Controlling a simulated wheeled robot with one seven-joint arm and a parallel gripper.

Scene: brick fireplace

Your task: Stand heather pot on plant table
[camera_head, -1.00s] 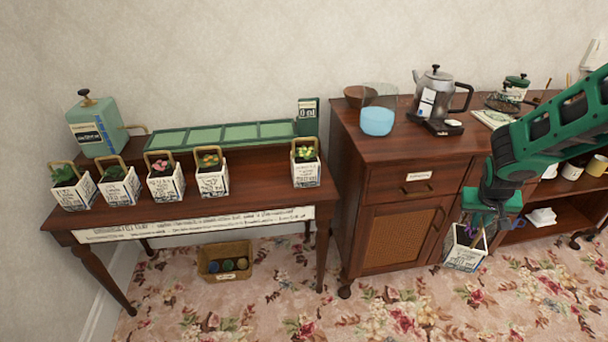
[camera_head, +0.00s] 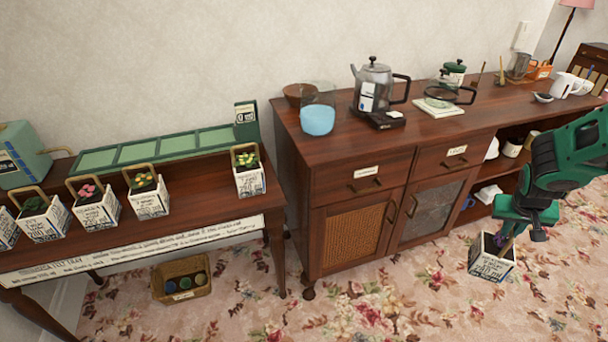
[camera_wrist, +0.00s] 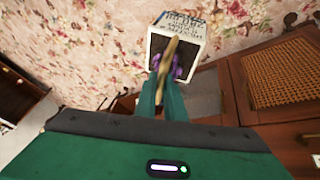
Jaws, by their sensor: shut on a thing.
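My gripper (camera_head: 508,236) is shut on the handle of the heather pot (camera_head: 490,262), a white square pot with dark printing and a little purple in it. The pot hangs below my gripper over the carpet, in front of the sideboard at the right. In the wrist view the heather pot (camera_wrist: 178,42) shows beyond the fingers (camera_wrist: 166,80), its tan handle between them and purple heather beside it. The plant table (camera_head: 190,200) stands at the left, well apart from the pot. Several potted plants stand on it, with a bare stretch between the yellow-flowered pot (camera_head: 148,197) and the right-end pot (camera_head: 248,177).
A green divided tray (camera_head: 155,147) lies along the table's back. A basket (camera_head: 181,280) sits on the floor under the table.

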